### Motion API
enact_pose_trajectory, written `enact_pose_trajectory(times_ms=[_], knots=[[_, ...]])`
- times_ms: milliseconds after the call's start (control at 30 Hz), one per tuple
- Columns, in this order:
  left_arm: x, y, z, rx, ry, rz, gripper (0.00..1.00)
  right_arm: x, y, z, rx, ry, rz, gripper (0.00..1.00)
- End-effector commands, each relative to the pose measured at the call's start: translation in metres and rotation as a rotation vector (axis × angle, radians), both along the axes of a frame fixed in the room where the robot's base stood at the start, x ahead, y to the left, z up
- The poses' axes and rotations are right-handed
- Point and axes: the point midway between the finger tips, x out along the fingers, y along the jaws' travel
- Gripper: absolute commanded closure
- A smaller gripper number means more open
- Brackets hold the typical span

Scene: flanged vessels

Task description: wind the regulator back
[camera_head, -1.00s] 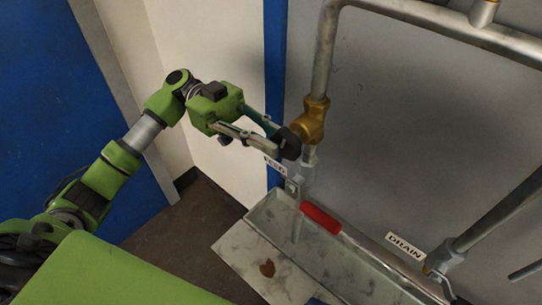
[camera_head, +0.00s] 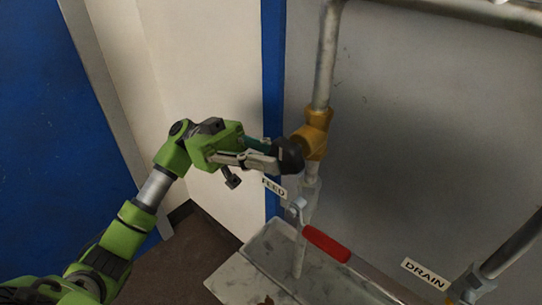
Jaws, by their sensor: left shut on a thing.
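The regulator is a brass body (camera_head: 316,135) on the vertical grey pipe, with a dark round knob (camera_head: 290,156) facing left. My left gripper (camera_head: 279,156) comes in from the left and is shut on the knob. Its fingers lie along the knob's sides, and part of the knob is hidden between them. My right gripper is out of view.
A FEED label (camera_head: 274,188) is below the knob. A red-handled lever (camera_head: 326,243) crosses above a grey trough (camera_head: 272,243). A DRAIN label (camera_head: 425,274) and another pipe (camera_head: 510,246) are at lower right. A blue strip (camera_head: 272,80) runs behind the gripper.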

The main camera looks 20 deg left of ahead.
Motion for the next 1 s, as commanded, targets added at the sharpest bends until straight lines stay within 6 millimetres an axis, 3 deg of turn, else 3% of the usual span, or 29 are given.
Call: enact_pose_trajectory(times_ms=[67,100,533,1000], knots=[[0.001,0.001,0.005,-0.011,0.000,0.004,1.00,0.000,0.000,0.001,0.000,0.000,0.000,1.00],[0.001,0.001,0.005,-0.011,-0.001,0.005,0.77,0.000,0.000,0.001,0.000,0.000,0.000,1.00],[0.004,0.008,-0.001,-0.004,0.000,0.003,0.77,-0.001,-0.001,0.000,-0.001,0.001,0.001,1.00],[0.033,0.087,-0.028,-0.007,0.000,0.005,0.77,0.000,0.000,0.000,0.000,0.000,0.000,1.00]])
